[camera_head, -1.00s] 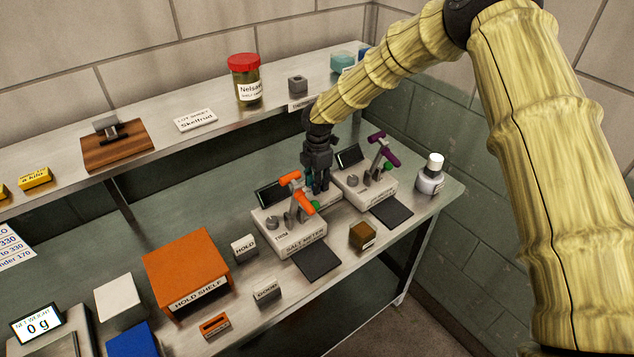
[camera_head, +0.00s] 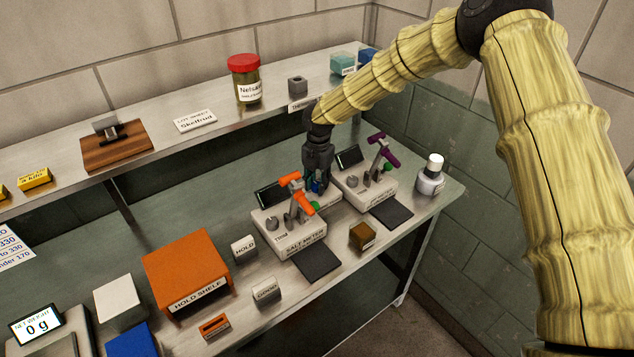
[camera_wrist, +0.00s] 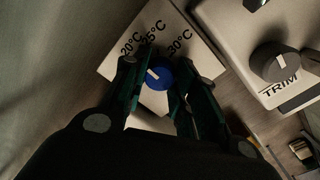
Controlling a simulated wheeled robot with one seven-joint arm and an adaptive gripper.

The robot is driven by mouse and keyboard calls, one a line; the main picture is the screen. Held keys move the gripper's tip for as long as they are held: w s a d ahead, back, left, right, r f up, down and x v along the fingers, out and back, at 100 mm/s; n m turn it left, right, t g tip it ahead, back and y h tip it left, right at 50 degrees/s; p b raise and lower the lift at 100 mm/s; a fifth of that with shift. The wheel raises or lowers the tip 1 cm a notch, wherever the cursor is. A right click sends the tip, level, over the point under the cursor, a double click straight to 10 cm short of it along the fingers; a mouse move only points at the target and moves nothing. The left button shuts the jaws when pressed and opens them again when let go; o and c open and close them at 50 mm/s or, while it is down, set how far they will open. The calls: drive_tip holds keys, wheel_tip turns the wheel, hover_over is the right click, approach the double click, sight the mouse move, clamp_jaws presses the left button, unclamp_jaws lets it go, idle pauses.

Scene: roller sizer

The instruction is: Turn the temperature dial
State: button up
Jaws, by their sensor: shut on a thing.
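The temperature dial is a blue round knob (camera_wrist: 160,74) with a white pointer line, on a pale block (camera_wrist: 118,68) marked 20°C, 25°C (partly covered) and 30°C. In the wrist view my gripper (camera_wrist: 158,80) has its two dark green fingers on either side of the knob, shut on it. The white pointer slants toward the upper left of the knob. In the head view my gripper (camera_head: 318,186) points down between the two meters; it and the orange-handled meter hide most of the dial block, with a bit of blue showing between the fingers.
The salt meter (camera_head: 301,236) with an orange lever stands left of my gripper, and a similar meter (camera_head: 378,193) with a purple lever stands right. A grey TRIM knob (camera_wrist: 275,62) is close by in the wrist view. A shelf (camera_head: 200,135) runs behind.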

drive_tip(key=shift+w+r, duration=0.1)
drive_tip(key=o, duration=1.1)
drive_tip(key=shift+c, duration=0.2)
drive_tip(key=shift+d+r, duration=0.1)
drive_tip(key=shift+r, duration=3.6)
